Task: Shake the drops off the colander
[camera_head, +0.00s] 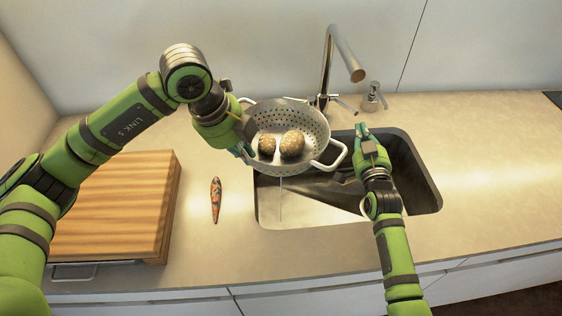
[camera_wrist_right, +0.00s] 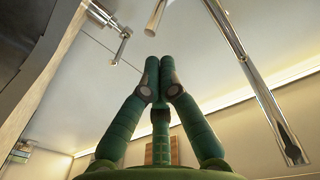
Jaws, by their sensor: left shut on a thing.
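The white colander (camera_head: 262,112) with two brown, speckled round potatoes (camera_head: 291,144) in it is over the left part of the sink, in the head view. It is slightly tilted, and a thin line of water (camera_head: 281,200) hangs below it. My left gripper (camera_head: 243,150) is shut on the colander at its left side; the fingers are partly hidden by the wrist. My right gripper (camera_head: 363,131) is empty above the right part of the sink, to the right of the colander's right handle. Its fingers meet in the right wrist view (camera_wrist_right: 158,62).
The dark sink (camera_head: 420,180) lies below the colander. The tall faucet (camera_head: 327,70) and a soap dispenser (camera_head: 373,97) stand behind it. A wooden cutting board (camera_head: 115,205) and a patterned peeler-like item (camera_head: 215,198) lie to the left. The right counter is clear.

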